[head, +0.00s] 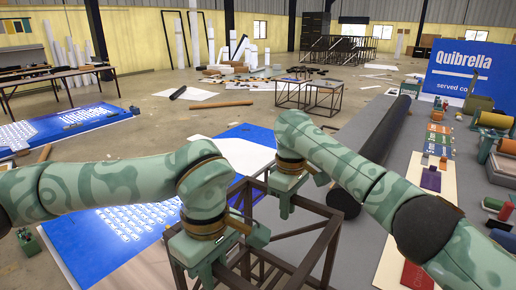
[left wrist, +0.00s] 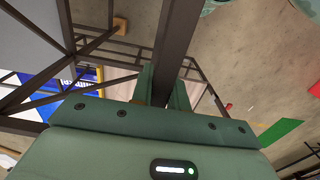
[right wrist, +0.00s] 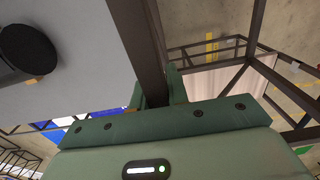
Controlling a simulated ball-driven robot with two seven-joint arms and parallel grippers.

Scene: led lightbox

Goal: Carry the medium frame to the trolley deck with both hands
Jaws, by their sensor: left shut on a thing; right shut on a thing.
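The medium frame (head: 328,250) is an open box of dark brown metal bars, low in the middle of the head view. My left gripper (head: 222,250) is shut on one of its bars at the near left. The left wrist view shows that bar (left wrist: 177,45) between the fingers. My right gripper (head: 287,196) is shut on another bar, farther back. The right wrist view shows this bar (right wrist: 145,45) between the fingers. My grippers and forearms hide part of the frame's top. I cannot tell for sure which surface is the trolley deck.
A grey surface with a long dark roll (head: 385,135) lies to the right, with colored samples (head: 436,150) and small tools beyond. Blue printed panels (head: 75,120) lie at the left. Open concrete floor lies between.

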